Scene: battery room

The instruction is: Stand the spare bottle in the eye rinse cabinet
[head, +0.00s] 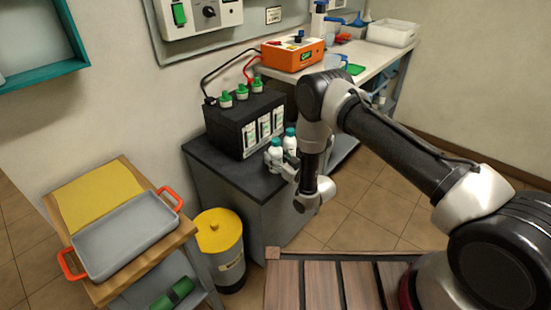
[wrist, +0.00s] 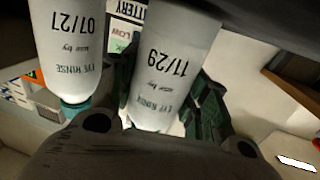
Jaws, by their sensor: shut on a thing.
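Two white eye rinse bottles with green caps stand side by side at the black battery in the head view. In the wrist view, upside down, one bottle (wrist: 170,65) reads "use by 11/29" and the other (wrist: 68,45) "use by 07/27". My gripper (head: 284,168) is shut on the 11/29 bottle, with its dark green finger pads on either side in the wrist view (wrist: 160,112). The 07/27 bottle is outside the fingers, close beside it. A teal open-fronted cabinet (head: 72,40) is on the wall at upper left, partly out of view; no label on it shows.
The battery (head: 222,132) stands on a dark-topped grey cabinet (head: 205,165), green caps on top. An orange charger (head: 290,53) is behind it, joined by cables. A yellow-lidded bin (head: 220,232) and a wooden cart with a grey tray (head: 125,235) stand at left.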

